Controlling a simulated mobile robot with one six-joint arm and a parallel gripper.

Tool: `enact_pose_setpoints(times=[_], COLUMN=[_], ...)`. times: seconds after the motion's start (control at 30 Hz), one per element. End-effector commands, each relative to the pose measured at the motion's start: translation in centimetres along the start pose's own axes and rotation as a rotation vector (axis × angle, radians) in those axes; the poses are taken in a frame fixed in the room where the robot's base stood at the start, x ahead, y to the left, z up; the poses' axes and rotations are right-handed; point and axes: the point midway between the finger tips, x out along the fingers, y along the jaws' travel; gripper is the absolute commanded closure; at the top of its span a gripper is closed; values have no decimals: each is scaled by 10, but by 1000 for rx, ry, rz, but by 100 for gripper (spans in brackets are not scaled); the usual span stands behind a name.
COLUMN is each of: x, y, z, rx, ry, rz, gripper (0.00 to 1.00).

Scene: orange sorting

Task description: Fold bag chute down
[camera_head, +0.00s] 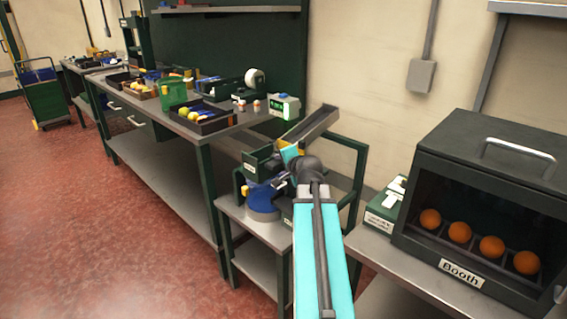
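A grey trough-like chute (312,124) slopes up to the right from a dark green machine with a small white label (250,168), on a small stand in the middle of the view. I take it to be the bag chute, but its lettering is too small to read. A yellow piece shows at its lower end. A blue rounded thing (263,205) sits below the machine. My cyan arm reaches up from the bottom, and my gripper (281,182) is small and dark beside the machine, just below the chute. I cannot tell whether it touches anything or how its fingers stand.
A booth (480,145) with several oranges (459,232) stands on a table at right. A long workbench (240,122) with trays and a green-lit device (284,106) runs back left. A green rail frames the stand's right side. The red floor (110,240) at left is clear.

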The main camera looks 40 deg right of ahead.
Motion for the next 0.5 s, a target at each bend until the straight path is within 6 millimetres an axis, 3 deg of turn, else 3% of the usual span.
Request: enact_pose_setpoints(times=[0.03,0.5], x=[5,4], y=[7,5], z=[7,8], rx=[-4,-1], ry=[-17,-20], rz=[16,13], gripper=[67,67])
